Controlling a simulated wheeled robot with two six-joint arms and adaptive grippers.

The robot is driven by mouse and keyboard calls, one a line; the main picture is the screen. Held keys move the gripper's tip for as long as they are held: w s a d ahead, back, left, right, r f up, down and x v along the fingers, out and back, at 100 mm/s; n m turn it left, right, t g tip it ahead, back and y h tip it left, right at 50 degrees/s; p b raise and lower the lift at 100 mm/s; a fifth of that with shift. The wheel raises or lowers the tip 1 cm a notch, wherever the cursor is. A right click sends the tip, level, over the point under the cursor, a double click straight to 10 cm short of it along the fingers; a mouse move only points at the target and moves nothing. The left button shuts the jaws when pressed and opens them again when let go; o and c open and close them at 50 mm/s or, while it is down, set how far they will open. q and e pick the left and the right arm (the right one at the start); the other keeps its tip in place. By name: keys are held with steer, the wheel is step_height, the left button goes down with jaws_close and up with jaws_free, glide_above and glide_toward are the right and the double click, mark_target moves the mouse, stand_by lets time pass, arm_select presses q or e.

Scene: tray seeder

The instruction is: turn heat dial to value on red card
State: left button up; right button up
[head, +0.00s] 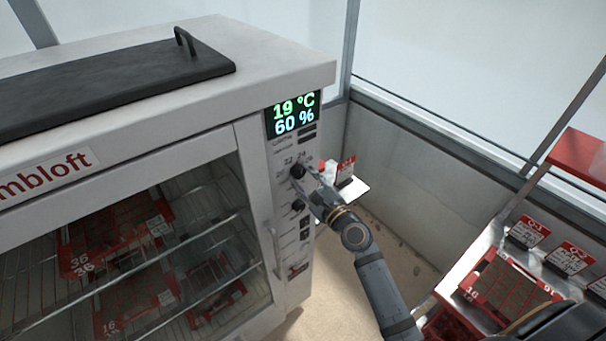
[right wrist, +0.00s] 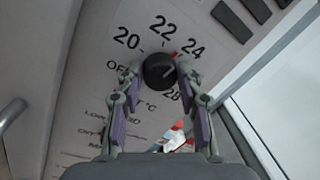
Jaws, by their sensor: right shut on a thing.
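The heat dial (head: 298,171) is a black knob on the front panel of the white cabinet, below a display (head: 293,114) reading 19 °C and 60 %. In the right wrist view the dial (right wrist: 160,71) sits inside a scale with OFF, 20, 22, 24 and 28 visible; a finger hides part of the scale.
The cabinet's glass door (head: 130,250) is closed over red trays. A red-and-metal rack (head: 505,245) with trays and cards stands at right. A wall (head: 420,170) runs behind; some floor is free between.

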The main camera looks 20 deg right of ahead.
steer(key=shift+m, duration=1.3)
steer(key=o, duration=1.2)
steer(key=shift+s, duration=0.1)
steer(key=v, duration=0.7)
steer(key=shift+s, duration=0.2)
steer(key=shift+w, duration=0.1)
